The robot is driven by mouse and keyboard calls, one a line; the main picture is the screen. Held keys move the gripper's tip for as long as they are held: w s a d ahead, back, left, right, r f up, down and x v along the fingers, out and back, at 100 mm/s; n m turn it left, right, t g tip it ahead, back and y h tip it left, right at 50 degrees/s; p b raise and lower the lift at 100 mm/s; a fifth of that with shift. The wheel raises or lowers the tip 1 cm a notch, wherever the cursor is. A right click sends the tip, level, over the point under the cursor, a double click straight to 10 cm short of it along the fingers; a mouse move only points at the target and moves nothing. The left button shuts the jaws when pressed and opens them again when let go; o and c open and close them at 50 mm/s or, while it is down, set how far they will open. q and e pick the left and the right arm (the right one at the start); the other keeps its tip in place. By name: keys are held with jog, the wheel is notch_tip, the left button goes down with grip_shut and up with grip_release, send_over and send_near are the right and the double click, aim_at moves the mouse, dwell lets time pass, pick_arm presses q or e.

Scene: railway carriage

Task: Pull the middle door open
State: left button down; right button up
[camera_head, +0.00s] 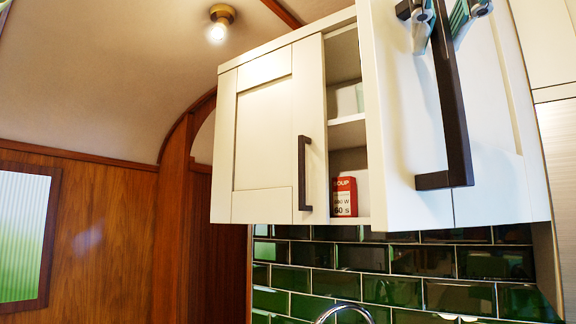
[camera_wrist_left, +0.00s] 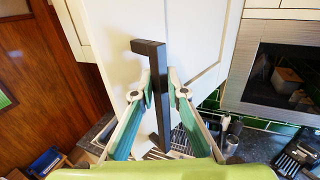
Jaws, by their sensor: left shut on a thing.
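The middle door (camera_head: 400,130) of the cream wall cabinet stands partly open, swung out toward me. A gap on its left shows shelves inside. Its long dark handle (camera_head: 454,110) runs nearly upright down the door front. My left gripper (camera_head: 440,14) is at the upper part of this handle, at the top edge of the head view. In the left wrist view its fingers (camera_wrist_left: 161,88) lie on both sides of the dark handle (camera_wrist_left: 150,47), shut on it, with the pale door (camera_wrist_left: 112,45) behind. My right gripper is not in view.
The left cabinet door (camera_head: 262,130) is shut, with its own dark handle (camera_head: 304,172). A red and white soup box (camera_head: 344,197) stands on the bottom shelf. Green tiles (camera_head: 400,290) and a tap (camera_head: 345,311) are below. An oven-like appliance (camera_wrist_left: 285,75) shows at right in the wrist view.

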pick_arm(q)
jog(key=shift+r, duration=0.15)
jog(key=c, duration=2.1)
grip_release()
jog(key=shift+d, duration=0.1)
jog(key=shift+s, duration=0.1)
